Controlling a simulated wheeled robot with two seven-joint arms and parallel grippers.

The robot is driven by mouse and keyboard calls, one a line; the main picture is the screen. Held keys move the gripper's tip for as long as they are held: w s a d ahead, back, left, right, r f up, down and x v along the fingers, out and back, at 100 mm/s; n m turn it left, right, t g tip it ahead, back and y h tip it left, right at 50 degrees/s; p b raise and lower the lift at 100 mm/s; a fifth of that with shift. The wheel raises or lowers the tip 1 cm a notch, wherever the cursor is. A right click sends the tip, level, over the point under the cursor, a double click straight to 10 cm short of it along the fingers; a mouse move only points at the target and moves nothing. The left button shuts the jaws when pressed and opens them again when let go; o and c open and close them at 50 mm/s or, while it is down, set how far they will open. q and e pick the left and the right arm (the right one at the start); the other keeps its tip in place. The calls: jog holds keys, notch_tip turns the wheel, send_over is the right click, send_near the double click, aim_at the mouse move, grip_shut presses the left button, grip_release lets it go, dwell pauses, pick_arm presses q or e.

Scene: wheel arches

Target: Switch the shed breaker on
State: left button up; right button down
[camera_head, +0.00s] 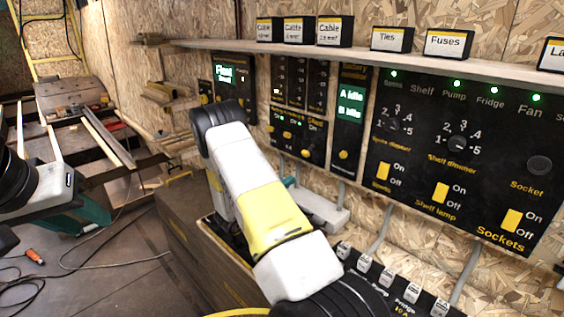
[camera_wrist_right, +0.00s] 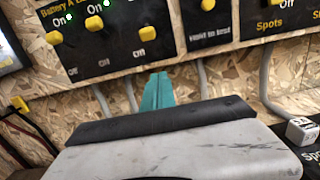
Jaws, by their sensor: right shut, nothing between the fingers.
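A row of breakers with pale toggles (camera_head: 388,276) runs along a black strip at the lower right, below the switch panel. One label there reads Fridge 10 A; I cannot read which one is the shed breaker. One pale toggle (camera_wrist_right: 302,130) shows at the right edge of the right wrist view. My right gripper (camera_wrist_right: 158,76) is shut and empty, its teal fingers pointing at the wall below the battery switches. In the head view my right arm hides most of it. My left gripper (camera_head: 95,212) is at the left, away from the panels; its fingers are unclear.
A black panel (camera_head: 475,195) with dials and yellow On/Off switches fills the right wall. Smaller battery panels (camera_head: 300,90) are left of it. A shelf (camera_head: 390,58) with labelled boxes is above. Grey conduits (camera_head: 382,232) run down the wall. Cables and an orange item (camera_head: 35,257) lie on the floor.

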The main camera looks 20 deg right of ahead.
aim_at(309, 150)
jog(key=shift+w+a+f, duration=0.15)
jog(key=shift+w+f, duration=0.05)
jog(key=x, duration=1)
jog(key=shift+d+r, duration=0.1)
jog(key=shift+d, duration=0.2)
jog(key=r, duration=0.1)
jog(key=a+r, duration=0.2)
jog(key=shift+s+r, duration=0.3)
jog(key=shift+s, duration=0.05)
